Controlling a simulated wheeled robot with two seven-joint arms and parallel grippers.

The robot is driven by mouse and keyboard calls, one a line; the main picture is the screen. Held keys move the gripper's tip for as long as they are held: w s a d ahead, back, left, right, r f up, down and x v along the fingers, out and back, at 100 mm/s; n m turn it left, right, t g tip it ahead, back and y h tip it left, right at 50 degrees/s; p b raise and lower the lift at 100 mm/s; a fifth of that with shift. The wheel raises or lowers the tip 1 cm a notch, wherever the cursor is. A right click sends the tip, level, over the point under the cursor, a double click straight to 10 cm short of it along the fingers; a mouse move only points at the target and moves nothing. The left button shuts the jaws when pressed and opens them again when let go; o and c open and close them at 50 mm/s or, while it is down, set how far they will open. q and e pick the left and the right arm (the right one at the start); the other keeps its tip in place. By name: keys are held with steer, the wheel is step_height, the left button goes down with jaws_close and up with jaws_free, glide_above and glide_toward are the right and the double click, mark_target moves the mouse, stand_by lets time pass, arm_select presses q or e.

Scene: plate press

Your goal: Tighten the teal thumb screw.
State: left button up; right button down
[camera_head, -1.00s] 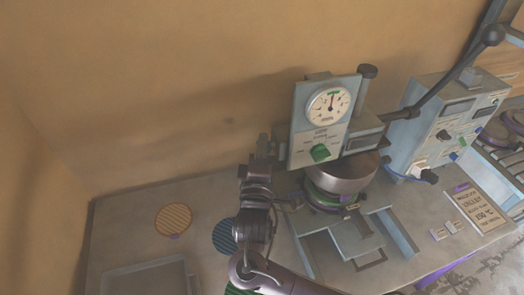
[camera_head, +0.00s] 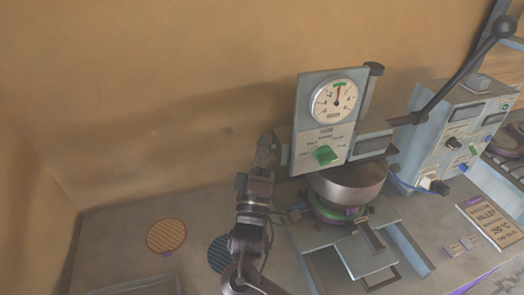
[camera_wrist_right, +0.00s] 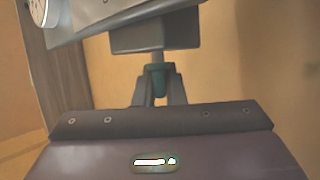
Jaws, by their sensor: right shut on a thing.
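The teal thumb screw (camera_wrist_right: 160,76) shows in the right wrist view under a grey block of the press, between the two fingers of my right gripper (camera_wrist_right: 160,88). The fingers are shut on it. In the head view my right gripper (camera_head: 267,152) is at the left side of the press head (camera_head: 318,125), beside its panel. There the screw is hidden or too small to make out. My left gripper is not in view.
The press carries a round gauge (camera_head: 334,100), a green knob (camera_head: 326,155) and a long lever with a black ball (camera_head: 504,24). A round metal platen (camera_head: 347,181) hangs below. A control box (camera_head: 450,140) stands to the right. An orange striped disc (camera_head: 166,236) lies on the bench.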

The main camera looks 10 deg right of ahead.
steer(key=shift+f, duration=0.2)
steer(key=c, duration=1.6)
jaws_free()
steer(key=shift+o, duration=0.5)
steer(key=shift+r, duration=0.1)
steer(key=b+v, duration=0.3)
steer(key=v, duration=0.4)
steer(key=shift+s+f, duration=0.2)
steer(key=shift+s, duration=0.15)
